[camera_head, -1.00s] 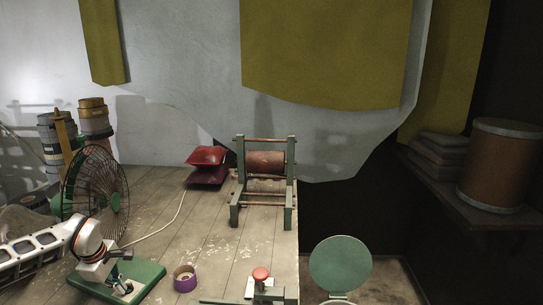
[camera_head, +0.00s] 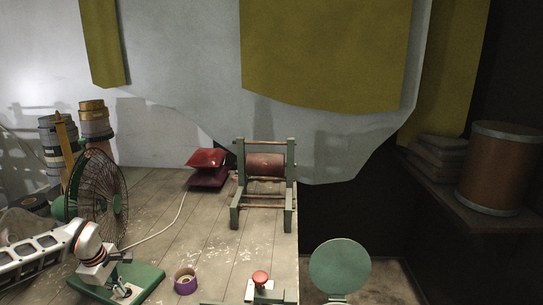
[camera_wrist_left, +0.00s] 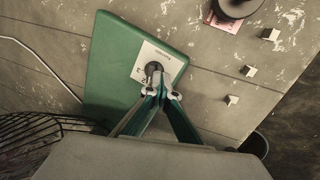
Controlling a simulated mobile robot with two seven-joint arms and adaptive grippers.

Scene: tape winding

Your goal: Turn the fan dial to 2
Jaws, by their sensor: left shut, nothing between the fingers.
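The desk fan has a round wire cage (camera_head: 98,195) and a green base (camera_head: 147,277) at the left of the table. In the left wrist view the base (camera_wrist_left: 105,70) carries a pale label plate (camera_wrist_left: 172,62) with a black dial (camera_wrist_left: 153,68). My left gripper (camera_head: 123,285) is above the base, shut and empty. In the left wrist view its fingertips (camera_wrist_left: 162,92) are right by the dial and partly cover it; I cannot tell whether they touch. The dial's setting is too small to read. My right gripper is not in view.
A purple tape roll (camera_head: 186,281) lies right of the fan base. A red button (camera_head: 260,278) stands near the table's front edge. A green winding frame (camera_head: 291,206) and red cushions (camera_head: 207,167) are farther back. A cord (camera_head: 170,225) runs behind the base.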

